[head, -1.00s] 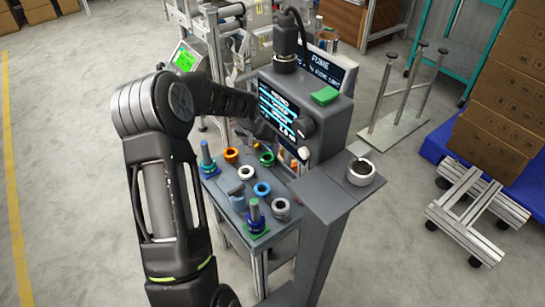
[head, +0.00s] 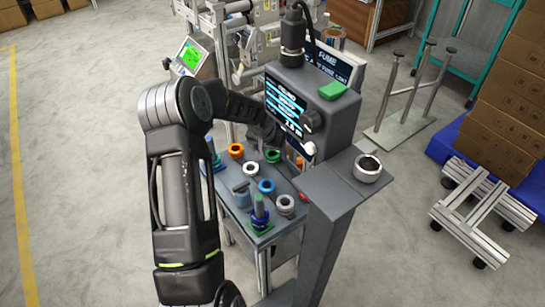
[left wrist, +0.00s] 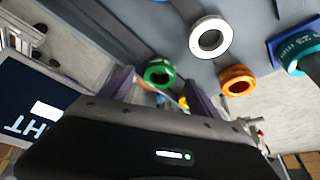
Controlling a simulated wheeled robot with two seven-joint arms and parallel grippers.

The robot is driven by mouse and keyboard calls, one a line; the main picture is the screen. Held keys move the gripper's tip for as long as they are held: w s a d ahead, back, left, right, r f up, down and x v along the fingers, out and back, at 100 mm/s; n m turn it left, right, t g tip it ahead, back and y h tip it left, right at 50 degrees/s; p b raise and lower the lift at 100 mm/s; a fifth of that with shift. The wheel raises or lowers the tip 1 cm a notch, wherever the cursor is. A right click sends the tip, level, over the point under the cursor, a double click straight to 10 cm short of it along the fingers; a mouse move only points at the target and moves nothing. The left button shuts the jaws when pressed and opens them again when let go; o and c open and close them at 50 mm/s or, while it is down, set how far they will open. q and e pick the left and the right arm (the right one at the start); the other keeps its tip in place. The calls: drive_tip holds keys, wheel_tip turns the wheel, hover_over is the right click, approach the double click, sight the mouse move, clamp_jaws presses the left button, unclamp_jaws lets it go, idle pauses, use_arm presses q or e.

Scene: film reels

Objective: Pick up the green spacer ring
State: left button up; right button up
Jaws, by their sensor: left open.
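The green spacer ring (head: 272,155) lies on the grey work table (head: 232,205), near its far side and below the display unit. In the left wrist view the green ring (left wrist: 159,72) shows between my fingers and beyond their tips, with a clear opening. My left gripper (left wrist: 158,88) is open, its two purplish fingers apart and nothing held between them. In the head view its fingertips are hidden or too dark to make out near the display unit. My right gripper is in neither view.
An orange ring (head: 236,150), white ring (head: 252,168), blue ring (head: 267,186) and grey-white ring (head: 285,204) lie near the green one. A peg on a base (head: 260,215) stands at the front. The display unit (head: 320,110) and grey post (head: 330,220) bound the right side.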

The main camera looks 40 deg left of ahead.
use_arm(q)
drive_tip(key=shift+x, duration=1.15)
drive_tip(key=shift+c, duration=0.4)
drive_tip(key=c, duration=1.4)
drive_tip(key=shift+r, duration=0.1)
drive_tip(key=shift+c, duration=0.2)
drive_tip(key=shift+r, duration=0.75)
wheel_tip(320, 180, up, 2)
drive_tip(key=shift+r, duration=0.1)
drive_tip(key=s+a, duration=0.1)
drive_tip(key=s, duration=0.4)
drive_tip(key=s+a+p, duration=0.1)
drive_tip(key=s+a, duration=0.1)
drive_tip(key=s, duration=0.4)
drive_tip(key=s+a+p, duration=0.1)
drive_tip(key=s+a, duration=0.1)
drive_tip(key=s, duration=0.4)
drive_tip(key=shift+s, duration=0.15)
drive_tip(key=shift+d, duration=0.1)
